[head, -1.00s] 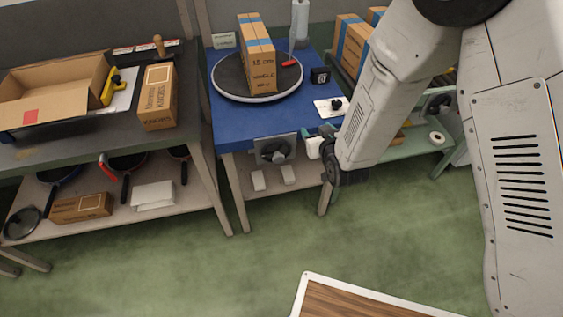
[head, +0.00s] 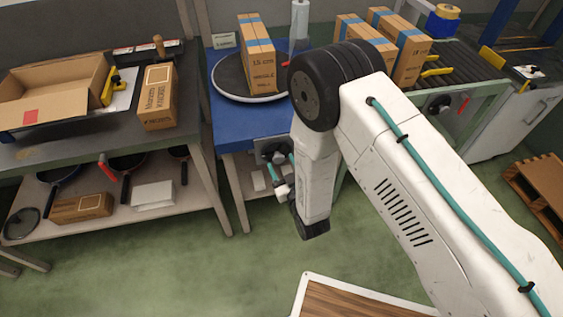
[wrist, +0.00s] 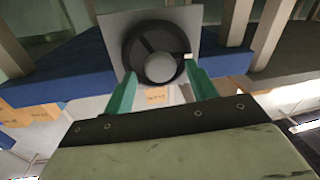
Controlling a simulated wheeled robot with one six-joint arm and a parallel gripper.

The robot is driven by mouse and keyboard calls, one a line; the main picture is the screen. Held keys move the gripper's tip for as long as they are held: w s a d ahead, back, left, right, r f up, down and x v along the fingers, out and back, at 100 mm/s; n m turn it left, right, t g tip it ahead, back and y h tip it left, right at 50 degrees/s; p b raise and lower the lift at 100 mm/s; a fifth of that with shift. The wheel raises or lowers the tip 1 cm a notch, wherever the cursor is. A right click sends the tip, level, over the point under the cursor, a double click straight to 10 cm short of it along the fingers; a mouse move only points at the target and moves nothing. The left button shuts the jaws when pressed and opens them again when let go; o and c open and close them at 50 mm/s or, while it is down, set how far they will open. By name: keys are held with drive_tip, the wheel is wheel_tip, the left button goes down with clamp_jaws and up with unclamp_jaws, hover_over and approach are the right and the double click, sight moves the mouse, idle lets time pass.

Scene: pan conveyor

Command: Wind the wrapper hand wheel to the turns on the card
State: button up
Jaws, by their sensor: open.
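The wrapper hand wheel (wrist: 133,47), dark with spokes and a round grey hub, sits on a square grey plate in the wrist view. In the head view the wheel (head: 268,149) is on the front edge of the blue wrapper table (head: 228,123), partly hidden by my arm. My gripper (wrist: 159,71) is open, its green fingertips near the wheel's rim on either side of the hub. I cannot tell whether they touch it. In the head view my gripper (head: 280,166) is partly hidden. A small card (head: 224,40) stands at the table's back left; its writing is unreadable.
A round turntable (head: 226,82) carries a tall carton (head: 257,58). A grey bench (head: 70,145) with an open box (head: 50,90) stands left. A roller conveyor (head: 470,62) with cartons is at right.

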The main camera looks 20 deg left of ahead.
drive_tip(key=shift+x, duration=0.9)
drive_tip(key=c, duration=1)
drive_tip(key=shift+d, duration=0.1)
drive_tip(key=shift+m, duration=0.3)
